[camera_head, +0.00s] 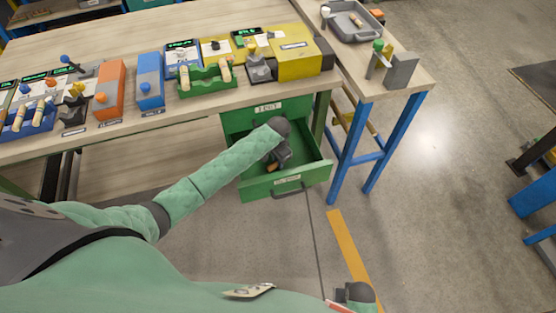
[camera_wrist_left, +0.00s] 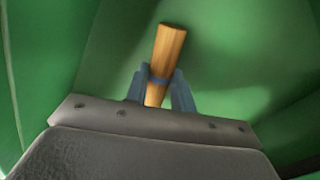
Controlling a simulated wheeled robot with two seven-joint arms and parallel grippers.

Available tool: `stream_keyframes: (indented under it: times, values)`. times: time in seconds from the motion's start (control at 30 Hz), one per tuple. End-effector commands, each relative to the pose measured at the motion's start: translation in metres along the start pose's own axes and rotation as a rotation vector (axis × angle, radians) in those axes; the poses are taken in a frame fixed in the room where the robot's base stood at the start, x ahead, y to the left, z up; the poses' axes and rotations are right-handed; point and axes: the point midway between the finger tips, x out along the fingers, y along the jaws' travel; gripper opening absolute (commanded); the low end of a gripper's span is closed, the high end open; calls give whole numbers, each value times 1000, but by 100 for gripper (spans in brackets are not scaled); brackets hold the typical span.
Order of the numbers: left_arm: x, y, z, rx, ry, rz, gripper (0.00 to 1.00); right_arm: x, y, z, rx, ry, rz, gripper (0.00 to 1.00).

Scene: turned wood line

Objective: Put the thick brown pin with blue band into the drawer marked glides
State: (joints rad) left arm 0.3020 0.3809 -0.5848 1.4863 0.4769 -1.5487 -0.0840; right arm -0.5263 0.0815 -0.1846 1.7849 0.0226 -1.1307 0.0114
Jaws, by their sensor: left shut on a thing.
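The brown pin (camera_wrist_left: 167,50) with a blue band around it is held between the fingers of my left gripper (camera_wrist_left: 160,88) in the left wrist view. The green walls and floor of the drawer (camera_wrist_left: 225,45) surround it. In the head view the open green drawer (camera_head: 258,187) juts out under the table. My left gripper (camera_head: 279,160) is inside the drawer opening, with the end of the pin (camera_head: 272,167) just showing. The drawer's label is too small to read surely. My right gripper (camera_head: 345,297) is low at the front; its fingers cannot be made out.
The wooden table (camera_head: 125,128) carries an orange box (camera_head: 111,92), a blue box (camera_head: 150,85), a green rack (camera_head: 205,83) with pins and a yellow box (camera_head: 297,55). A side table (camera_head: 400,87) with blue legs stands right of the drawer. The floor in front is open.

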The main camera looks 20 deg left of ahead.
Motion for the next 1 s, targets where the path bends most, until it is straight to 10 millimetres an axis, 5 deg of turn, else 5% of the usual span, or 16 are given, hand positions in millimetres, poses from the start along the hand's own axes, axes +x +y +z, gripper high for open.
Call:
stream_keyframes:
  times: [0.43, 0.47, 0.57, 1.0]
  values:
    - [9, 0, 0, 0, 1, 0, 2, 6, 1, 3, 0, 0, 1, 36]
    - [9, 0, 0, 0, 1, 0, 28, 7, 1, 3, 0, 0, 1, 36]
    - [9, 0, 0, 0, 1, 0, 46, 7, 1, 3, 0, -1, 1, 36]
    - [-1, 0, 0, 0, 1, 0, 46, 7, 0, 3, 1, -3, 0, 36]
